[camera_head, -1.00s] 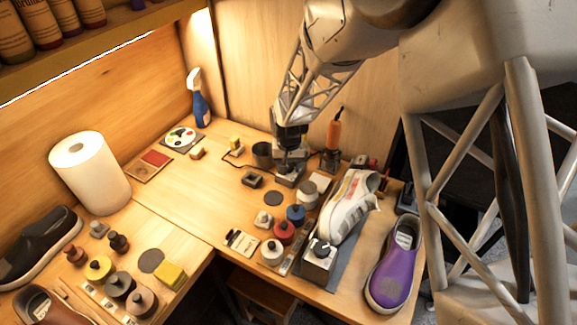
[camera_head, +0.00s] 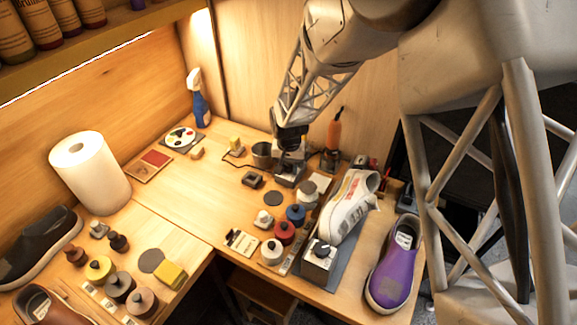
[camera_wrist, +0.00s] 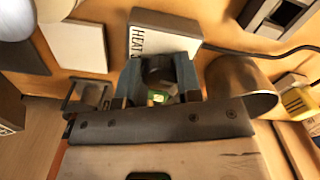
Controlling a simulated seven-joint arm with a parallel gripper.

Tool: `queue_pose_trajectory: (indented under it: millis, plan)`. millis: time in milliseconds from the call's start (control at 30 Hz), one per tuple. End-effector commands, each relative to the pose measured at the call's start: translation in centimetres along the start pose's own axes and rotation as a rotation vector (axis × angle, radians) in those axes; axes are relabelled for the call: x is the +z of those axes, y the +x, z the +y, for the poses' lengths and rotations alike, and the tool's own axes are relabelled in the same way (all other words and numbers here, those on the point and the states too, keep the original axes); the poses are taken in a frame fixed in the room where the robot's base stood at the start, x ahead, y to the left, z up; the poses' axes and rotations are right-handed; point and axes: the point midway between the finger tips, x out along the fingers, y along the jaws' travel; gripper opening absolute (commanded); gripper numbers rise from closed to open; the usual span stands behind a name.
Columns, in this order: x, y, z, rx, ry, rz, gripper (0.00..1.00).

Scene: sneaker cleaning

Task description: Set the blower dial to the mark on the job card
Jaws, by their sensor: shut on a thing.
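The HEAT-labelled box (camera_wrist: 165,35) shows in the wrist view, with a black dial knob (camera_wrist: 158,70) in front of its lettering. My gripper (camera_wrist: 159,82) has its two fingers on either side of the knob and is shut on it. The dial's pointer and scale are hidden. In the head view my gripper (camera_head: 290,150) is over the small grey box (camera_head: 286,181) near the back of the bench. A small card with dark marks (camera_head: 241,241) lies at the front edge; I cannot read it or tell whether it is the job card.
A metal cup (camera_head: 262,154) stands just left of my gripper, and an orange-handled tool (camera_head: 334,132) stands to the right. A white sneaker (camera_head: 350,205), several paint pots and a purple shoe (camera_head: 394,265) are nearer the front right. The bench's middle left is clear.

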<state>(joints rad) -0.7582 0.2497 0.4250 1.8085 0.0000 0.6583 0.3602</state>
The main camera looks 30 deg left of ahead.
Motion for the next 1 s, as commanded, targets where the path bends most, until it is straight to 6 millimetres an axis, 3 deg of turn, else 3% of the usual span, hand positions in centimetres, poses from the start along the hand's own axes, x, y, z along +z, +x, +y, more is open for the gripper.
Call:
queue_pose_trajectory:
  millis: [300, 767, 1000]
  plan:
    - [0.00, -0.02, 0.00, 0.000, 0.206, 0.000, 0.12]
    - [-0.01, -0.04, 0.00, 0.000, 0.238, 0.000, 0.12]
    - [-0.02, -0.08, -0.01, 0.000, 0.368, 0.001, 0.12]
